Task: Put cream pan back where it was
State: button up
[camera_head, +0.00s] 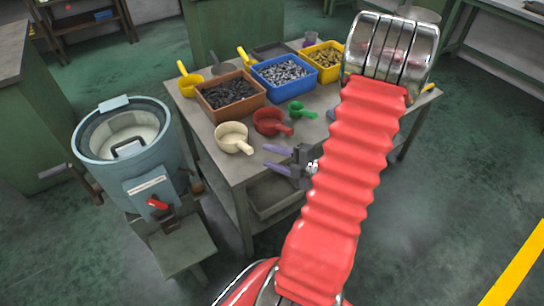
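The cream pan (231,136) stands upright on the near left part of the table, its short handle pointing to the lower right. My gripper (266,157) has two purple fingers, spread apart with nothing visible between them. It is just right of and below the cream pan's handle in the picture, at the table's front edge. The fingers look apart from the handle. My red arm hides part of the table's right side.
A red pan (270,122) and a green scoop (299,109) lie right of the cream pan. Brown (247,104), blue (299,86) and yellow (332,72) bins of metal parts stand behind. A round feeder machine (96,151) stands left of the table (206,130).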

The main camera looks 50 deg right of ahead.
dwell(0.4)
jog(key=w+a+r+n+g+y, duration=0.2)
jog(key=a+r+n+g+y, duration=0.15)
jog(key=a+n, duration=0.55)
jog(key=w+a+r+n+g+y, duration=0.2)
jog(key=a+r+n+y, duration=0.15)
jog(key=a+n, duration=0.65)
jog(key=s+a+r+n+g+h, duration=0.1)
jog(key=s+a+r+n+g, duration=0.15)
jog(key=a+n, duration=0.4)
jog(key=s+a+r+n+g+h, duration=0.1)
jog(key=s+a+r+n+g, duration=0.15)
jog(key=n, duration=0.65)
jog(key=s+a+r+n+h, duration=0.1)
jog(key=r+n+h, duration=0.1)
jog(key=n, duration=0.5)
jog(key=s+a+r+n+t+h, duration=0.1)
jog(key=r+n+h, duration=0.1)
jog(key=r+n, duration=0.2)
jog(key=s+a+r+n+h, duration=0.2)
jog(key=r+n, duration=0.1)
jog(key=n, duration=0.8)
jog(key=shift+r, duration=0.25)
